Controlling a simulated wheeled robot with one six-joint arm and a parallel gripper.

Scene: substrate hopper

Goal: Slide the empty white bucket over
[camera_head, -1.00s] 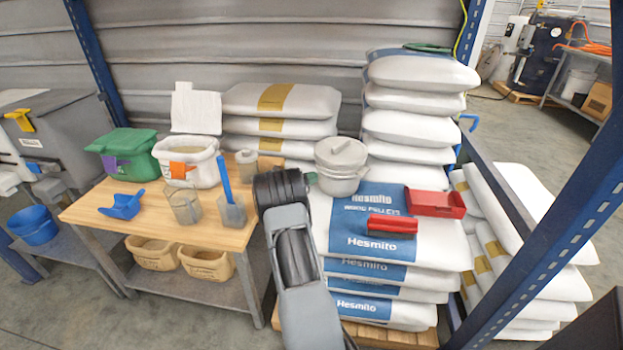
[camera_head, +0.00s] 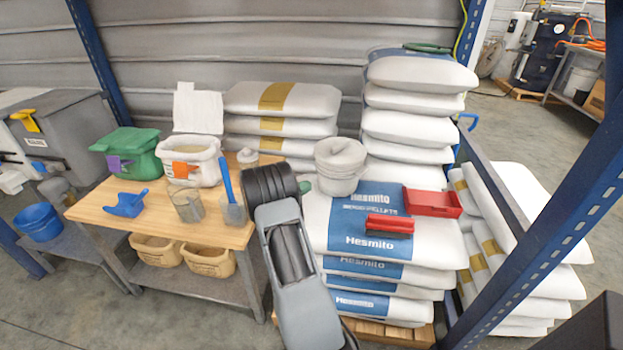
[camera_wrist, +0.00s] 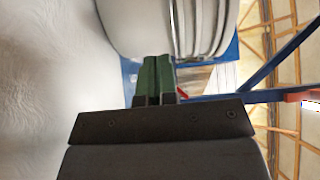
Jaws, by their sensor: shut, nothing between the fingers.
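A white bucket (camera_head: 340,168) stands upright on the front stack of Hesmito sacks, just right of my arm's end. Whether it is empty I cannot tell. In the wrist view the bucket's curved, ribbed side (camera_wrist: 165,25) fills the top. My gripper (camera_wrist: 158,64) has green fingers, shut together with nothing between them, and they point at the lower side of the bucket. The fingertips overlap the bucket's edge in that view; whether they touch it I cannot tell. In the head view only a bit of green shows beside the bucket, the rest hidden by my wrist.
A taller sack stack (camera_head: 415,120) rises behind.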

